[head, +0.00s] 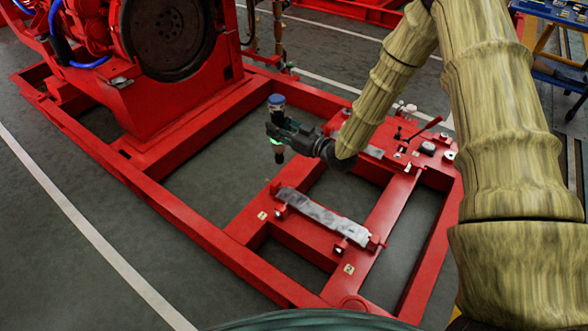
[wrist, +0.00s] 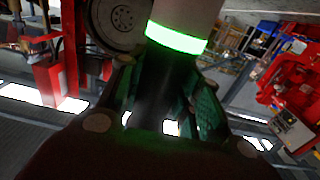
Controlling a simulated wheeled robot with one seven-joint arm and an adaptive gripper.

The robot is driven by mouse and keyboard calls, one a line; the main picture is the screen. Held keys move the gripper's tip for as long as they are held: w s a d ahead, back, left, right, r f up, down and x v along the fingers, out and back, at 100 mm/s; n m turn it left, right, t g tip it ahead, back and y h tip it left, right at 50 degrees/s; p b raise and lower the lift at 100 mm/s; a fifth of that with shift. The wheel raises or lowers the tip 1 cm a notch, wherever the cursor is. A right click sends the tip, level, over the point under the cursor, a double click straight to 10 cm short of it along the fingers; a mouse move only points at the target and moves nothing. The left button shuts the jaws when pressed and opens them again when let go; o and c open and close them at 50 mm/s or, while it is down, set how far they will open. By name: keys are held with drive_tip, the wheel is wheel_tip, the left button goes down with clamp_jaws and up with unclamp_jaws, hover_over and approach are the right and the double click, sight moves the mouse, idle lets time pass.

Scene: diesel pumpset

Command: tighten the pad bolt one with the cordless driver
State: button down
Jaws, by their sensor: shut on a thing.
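My gripper (head: 281,130) is shut on the cordless driver (head: 276,101), which hangs upright with its blue end up and its dark nose down. A green glow shows on the driver below the fingers. In the wrist view the driver's lit green ring (wrist: 177,38) and dark body stand between my fingers. The driver is over the open bay of the red frame, behind and left of the near grey pad (head: 322,215), apart from it. Small pale number plates lie near the pad's ends, one at left (head: 262,215) and one at right (head: 348,268). I cannot clearly tell which bolt is bolt one.
The red base frame (head: 190,210) has open bays with floor beneath. A red engine with a dark flywheel (head: 165,35) stands at upper left. A second grey pad (head: 371,151) and a red-handled lever (head: 427,127) are at the right. A blue cart (head: 555,75) stands at upper right.

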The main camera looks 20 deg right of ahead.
drive_tip(key=d+f+n+g+y+b, duration=0.1)
drive_tip(key=d+f+b, duration=0.1)
drive_tip(key=f+b, duration=0.5)
drive_tip(key=d+f+n+g+y+b, duration=0.2)
drive_tip(key=f+b, duration=0.5)
drive_tip(key=shift+s+d+f+g+y+b, duration=0.25)
drive_tip(key=shift+s+g+y+b, duration=0.05)
drive_tip(key=shift+s+b, duration=0.1)
drive_tip(key=shift+d+r+p, duration=0.1)
drive_tip(key=shift+r+p, duration=0.05)
drive_tip(key=shift+p, duration=0.4)
drive_tip(key=shift+f+b, duration=0.95)
drive_tip(key=shift+f, duration=1.45)
drive_tip(key=shift+r+p, duration=0.1)
drive_tip(key=shift+p, duration=0.55)
